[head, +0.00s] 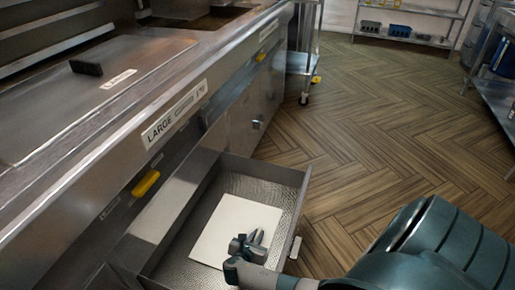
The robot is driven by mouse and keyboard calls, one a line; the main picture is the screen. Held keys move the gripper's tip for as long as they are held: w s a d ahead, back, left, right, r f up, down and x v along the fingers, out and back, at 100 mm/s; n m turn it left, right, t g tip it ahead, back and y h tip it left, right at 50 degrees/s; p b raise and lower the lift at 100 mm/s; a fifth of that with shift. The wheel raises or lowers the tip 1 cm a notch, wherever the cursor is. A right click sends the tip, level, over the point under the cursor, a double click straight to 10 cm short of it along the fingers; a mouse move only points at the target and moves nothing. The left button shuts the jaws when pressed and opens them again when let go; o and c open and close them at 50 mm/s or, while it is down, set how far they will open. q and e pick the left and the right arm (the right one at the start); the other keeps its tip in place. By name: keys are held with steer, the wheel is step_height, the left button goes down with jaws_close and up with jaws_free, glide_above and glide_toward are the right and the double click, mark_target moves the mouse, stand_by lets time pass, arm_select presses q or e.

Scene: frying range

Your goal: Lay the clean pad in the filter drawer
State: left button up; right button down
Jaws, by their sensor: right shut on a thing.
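The pad (222,231) is a flat white sheet inside the open steel filter drawer (262,168). It lies flat over the drawer's textured floor; I cannot tell whether all of it touches the floor. My right gripper (250,244) reaches in over the drawer's right side and is shut on the pad near its right edge. The fingers and hand hide that part of the pad and the drawer's near right corner. My left gripper is not in view.
The steel fryer counter (100,100) runs along the left, with a label (174,115) and a yellow handle (146,183) above the drawer. A wheeled steel cart (302,62) stands beyond. Shelving (408,38) is at the back. The wooden floor (375,130) right of the drawer is clear.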

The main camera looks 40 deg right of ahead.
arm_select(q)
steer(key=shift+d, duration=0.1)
arm_select(e)
steer(key=shift+f, duration=0.1)
steer(key=c, duration=1.8)
jaws_free()
